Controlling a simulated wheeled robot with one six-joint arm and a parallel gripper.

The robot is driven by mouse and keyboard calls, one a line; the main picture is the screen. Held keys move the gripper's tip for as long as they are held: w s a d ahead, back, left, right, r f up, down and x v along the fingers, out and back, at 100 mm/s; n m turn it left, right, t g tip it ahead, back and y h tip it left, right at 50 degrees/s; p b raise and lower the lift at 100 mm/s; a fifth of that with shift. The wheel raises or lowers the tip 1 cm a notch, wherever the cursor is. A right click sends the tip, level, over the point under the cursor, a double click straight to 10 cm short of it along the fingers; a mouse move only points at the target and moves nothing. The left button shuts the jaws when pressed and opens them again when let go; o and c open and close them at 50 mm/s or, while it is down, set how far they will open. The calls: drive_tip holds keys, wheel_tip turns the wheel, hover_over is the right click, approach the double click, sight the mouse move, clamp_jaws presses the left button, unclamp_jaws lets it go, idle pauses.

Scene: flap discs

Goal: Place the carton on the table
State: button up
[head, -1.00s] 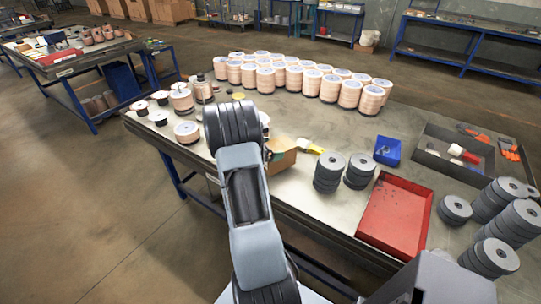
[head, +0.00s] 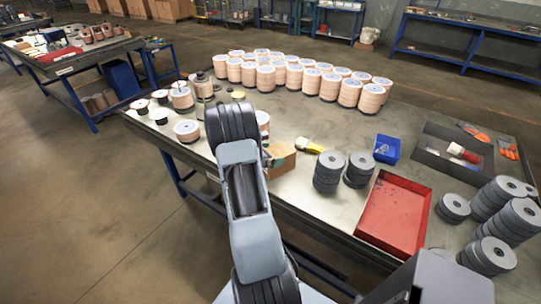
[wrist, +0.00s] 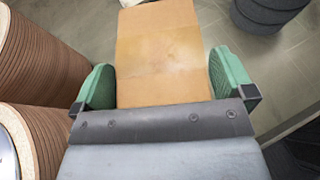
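The brown cardboard carton (head: 282,160) is at the near edge of the grey table (head: 325,205) in the head view, partly hidden behind my arm. In the wrist view the carton (wrist: 160,50) fills the space between the two green fingers of my gripper (wrist: 163,78). A finger lies against each side of it, so my gripper looks shut on the carton. The carton is at or just above the tabletop; I cannot tell whether its underside touches.
Cream disc stacks (head: 310,80) stand along the back. Grey disc stacks (head: 328,172) stand right of the carton, beside a red tray (head: 395,215). In the wrist view, brown-edged stacks (wrist: 35,60) stand close left.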

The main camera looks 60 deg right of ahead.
drive_tip(key=shift+r, duration=0.15)
drive_tip(key=b+v, duration=0.2)
drive_tip(key=v, duration=0.9)
drive_tip(key=s+a+r+m+t+y, duration=0.2)
drive_tip(key=a+r+m+t+y, duration=0.1)
drive_tip(key=a, duration=0.8)
drive_tip(key=s+a+r+m+t+y, duration=0.2)
drive_tip(key=a+r+m+t+y, duration=0.1)
drive_tip(key=a, duration=0.8)
drive_tip(key=s+a+r+m+t+y, duration=0.2)
drive_tip(key=a+m+y, duration=0.4)
drive_tip(key=a, duration=0.6)
wheel_tip(320, 180, up, 3)
drive_tip(key=shift+s+f+m+t, duration=0.15)
drive_tip(key=shift+s+m+t, duration=0.1)
drive_tip(key=shift+m+t, duration=0.5)
drive_tip(key=shift+a, duration=0.1)
